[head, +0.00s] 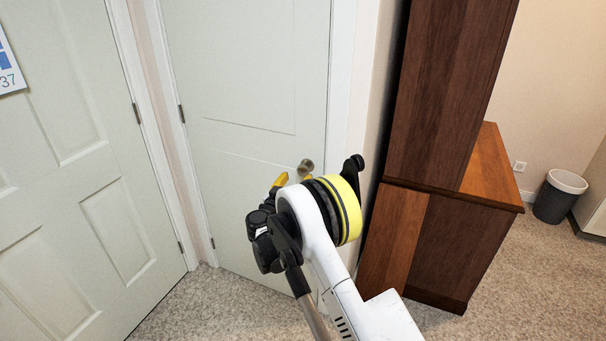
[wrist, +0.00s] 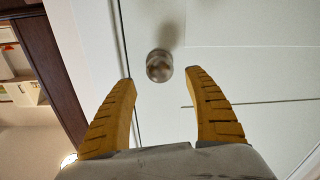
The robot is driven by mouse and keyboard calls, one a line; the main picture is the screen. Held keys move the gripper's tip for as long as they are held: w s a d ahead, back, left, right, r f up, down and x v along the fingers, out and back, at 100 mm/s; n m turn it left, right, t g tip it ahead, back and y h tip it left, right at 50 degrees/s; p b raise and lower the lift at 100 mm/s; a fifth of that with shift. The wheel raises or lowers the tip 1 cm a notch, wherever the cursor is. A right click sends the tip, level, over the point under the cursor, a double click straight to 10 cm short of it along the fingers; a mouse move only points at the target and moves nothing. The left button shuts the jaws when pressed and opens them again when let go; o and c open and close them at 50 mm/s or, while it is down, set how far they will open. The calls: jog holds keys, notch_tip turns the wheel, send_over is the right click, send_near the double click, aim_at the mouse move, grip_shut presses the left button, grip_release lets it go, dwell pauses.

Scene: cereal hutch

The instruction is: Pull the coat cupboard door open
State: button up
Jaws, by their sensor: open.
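The coat cupboard door (head: 250,80) is a pale panelled door in the middle of the head view, and it looks shut in its white frame. Its round metal knob (head: 306,166) is on the door's right side. In the wrist view the knob (wrist: 159,66) lies ahead of and between the two yellow fingers, a little beyond their tips. My gripper (head: 292,180) is open and empty, close to the door just left of and below the knob in the head view. Both fingers also show in the wrist view (wrist: 162,88). My wrist hides part of the lower door.
A dark wooden hutch (head: 445,90) with a lower cabinet (head: 455,245) stands close on the right. Another panelled door (head: 70,170) is on the left. A grey bin (head: 560,197) stands at the far right. Carpet (head: 190,305) is clear at the lower left.

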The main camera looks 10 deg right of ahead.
aim_at(302, 172)
jog(key=shift+b+x, duration=0.75)
jog(key=shift+x, duration=2)
